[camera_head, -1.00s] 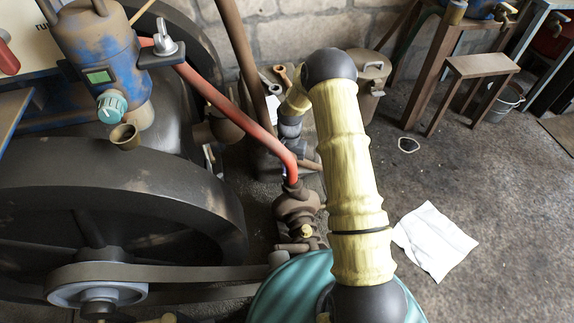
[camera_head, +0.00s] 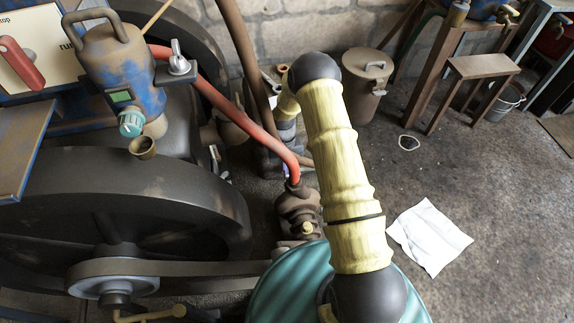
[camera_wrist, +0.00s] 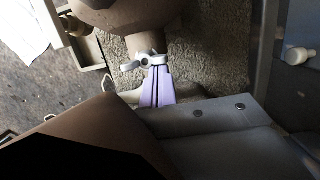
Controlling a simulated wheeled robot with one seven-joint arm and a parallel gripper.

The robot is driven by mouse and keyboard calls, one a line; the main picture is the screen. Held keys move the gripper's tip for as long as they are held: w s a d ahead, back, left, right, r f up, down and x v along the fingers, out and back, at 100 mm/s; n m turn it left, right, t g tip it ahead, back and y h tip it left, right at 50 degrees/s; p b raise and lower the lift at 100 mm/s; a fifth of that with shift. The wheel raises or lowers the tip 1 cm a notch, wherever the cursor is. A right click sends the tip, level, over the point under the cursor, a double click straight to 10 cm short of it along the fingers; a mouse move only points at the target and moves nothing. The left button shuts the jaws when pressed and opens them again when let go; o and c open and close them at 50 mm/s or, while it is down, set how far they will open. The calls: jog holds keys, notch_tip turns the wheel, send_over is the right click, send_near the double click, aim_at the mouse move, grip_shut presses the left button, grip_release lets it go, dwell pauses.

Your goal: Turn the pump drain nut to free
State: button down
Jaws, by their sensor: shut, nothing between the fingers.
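The brown pump (camera_head: 298,208) stands at the end of the red pipe in the head view, left of my yellow-sleeved arm. In the wrist view, a grey winged fitting with a dark round centre (camera_wrist: 142,61), which looks like the drain nut, sits below a rounded brown body (camera_wrist: 120,12). My gripper (camera_wrist: 158,70) shows as lilac fingers, closed together with nothing between them. Their tips are close beside the winged fitting; whether they touch it I cannot tell. In the head view the fingers are mostly hidden behind my arm and the pump area.
A large dark flywheel (camera_head: 180,210) and its belt (camera_head: 200,268) lie left of the pump. A blue cylinder (camera_head: 122,70) stands above it. The red pipe (camera_head: 235,108) slants down to the pump.

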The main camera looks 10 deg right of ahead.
jog(key=shift+s+f, duration=0.15)
jog(key=shift+s, duration=0.3)
jog(key=p+v, duration=0.6)
jog(key=v, duration=0.4)
jog(key=shift+w+p, duration=0.4)
jog(key=shift+w, duration=0.05)
jog(key=s+d+r+t, duration=0.1)
jog(key=s+r, duration=0.3)
jog(key=r, duration=0.5)
jog(key=s+r+t, duration=0.2)
jog(key=s+r, duration=0.1)
jog(key=r, duration=0.6)
jog(key=s+d+r+t, duration=0.1)
jog(key=s+r, duration=0.4)
jog(key=s, duration=0.2)
jog(key=s+r+t, duration=0.1)
jog(key=s+r, duration=0.3)
jog(key=s, duration=0.4)
notch_tip(320, 180, up, 31)
jog(key=p, duration=3)
jog(key=shift+f, duration=0.2)
